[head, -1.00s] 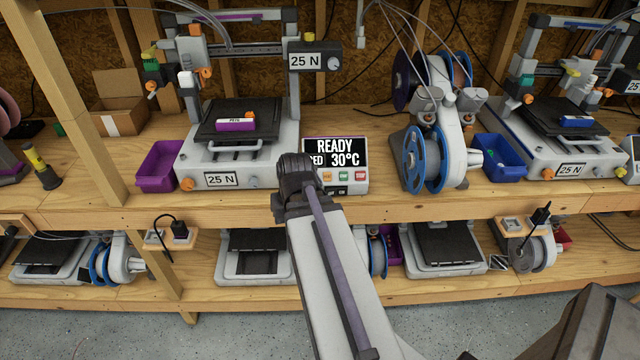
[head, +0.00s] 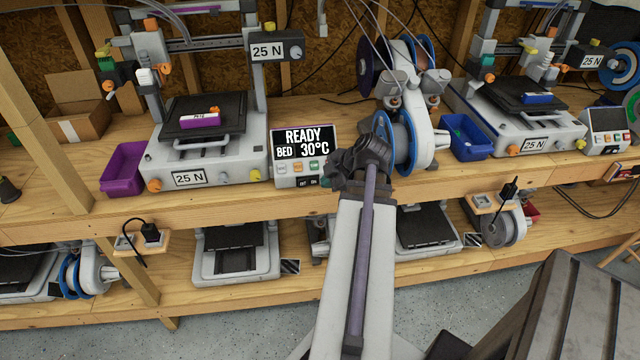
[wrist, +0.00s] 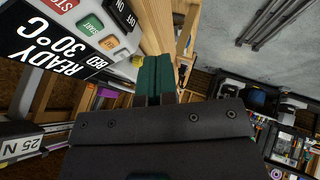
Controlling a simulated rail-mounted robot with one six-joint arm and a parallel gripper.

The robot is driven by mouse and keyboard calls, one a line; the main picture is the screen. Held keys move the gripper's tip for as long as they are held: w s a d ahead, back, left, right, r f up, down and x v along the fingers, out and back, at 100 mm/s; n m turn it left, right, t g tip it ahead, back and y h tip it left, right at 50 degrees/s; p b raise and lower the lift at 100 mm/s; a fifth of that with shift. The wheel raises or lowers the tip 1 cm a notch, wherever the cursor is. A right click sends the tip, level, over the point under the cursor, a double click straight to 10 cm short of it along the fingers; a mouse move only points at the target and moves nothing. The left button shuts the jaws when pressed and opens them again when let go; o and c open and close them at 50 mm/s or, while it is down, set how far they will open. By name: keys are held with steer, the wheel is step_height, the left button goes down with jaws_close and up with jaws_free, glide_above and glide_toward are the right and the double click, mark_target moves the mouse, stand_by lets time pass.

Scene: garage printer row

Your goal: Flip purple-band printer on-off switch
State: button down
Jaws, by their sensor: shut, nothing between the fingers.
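The purple-band printer (head: 215,150) stands on the upper shelf at left in the head view, with a purple tag on its bed. Its control panel (head: 301,152) reads READY, BED 30°C. In the wrist view the panel (wrist: 45,45) fills the upper left, turned sideways, with coloured buttons. The on-off switch area (wrist: 122,14), with dark OFF and ON labels, is at the panel's lower edge, cut off by the picture top; the switch's position is unclear. My gripper (wrist: 158,62) is shut and empty, apart from the panel.
A purple bin (head: 124,170) sits left of the printer. A spool holder with a blue spool (head: 392,140) stands close right of the panel. The wooden shelf edge (head: 230,205) runs below the panel. Another printer (head: 525,115) stands at right, beside a blue bin (head: 467,140).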

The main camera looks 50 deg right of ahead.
mark_target(308, 182)
steer(key=w+f+b, duration=0.4)
steer(key=w, duration=0.1)
steer(key=w+d+f+b, duration=0.1)
steer(key=w+f+b, duration=0.1)
steer(key=w+f, duration=0.1)
steer(key=shift+w+d, duration=0.1)
steer(key=shift+w, duration=0.2)
